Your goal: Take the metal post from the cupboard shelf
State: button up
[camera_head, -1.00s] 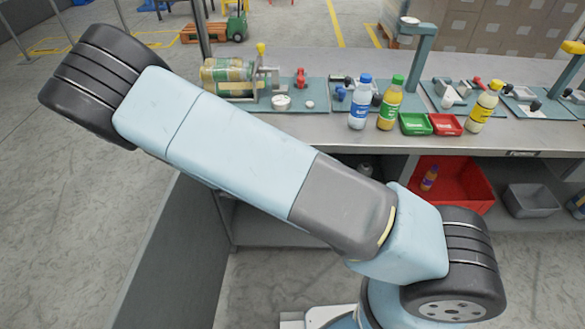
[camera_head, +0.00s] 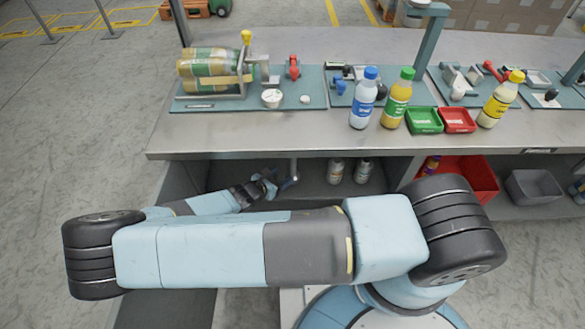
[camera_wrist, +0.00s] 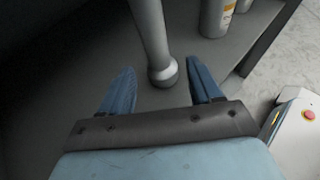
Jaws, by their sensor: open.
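The metal post (camera_wrist: 151,35) is a grey rod with a rounded knob at its near end, standing on the cupboard shelf (camera_wrist: 90,60). In the wrist view its knob lies between and slightly beyond the two blue fingers of my gripper (camera_wrist: 160,90), which are open with clear space on both sides. In the head view the post (camera_head: 294,168) shows as a thin light upright under the worktop, beside my gripper (camera_head: 281,184). The post's upper end is cut off in the wrist view.
Two bottles (camera_head: 335,171) (camera_head: 362,171) stand on the shelf right of the post; they show in part in the wrist view (camera_wrist: 215,18). A red bin (camera_head: 478,180) and a grey bin (camera_head: 532,187) sit further right. The worktop (camera_head: 240,137) overhangs the shelf.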

aim_at(291, 171)
jog(key=x, duration=0.4)
jog(key=shift+w+d+f, duration=0.2)
jog(key=shift+w, duration=0.1)
jog(key=shift+r+x, duration=0.1)
jog(key=shift+x, duration=1.2)
jog(key=shift+r+x, duration=0.15)
jog(key=shift+x, duration=1.15)
jog(key=shift+w, duration=0.2)
grip_shut()
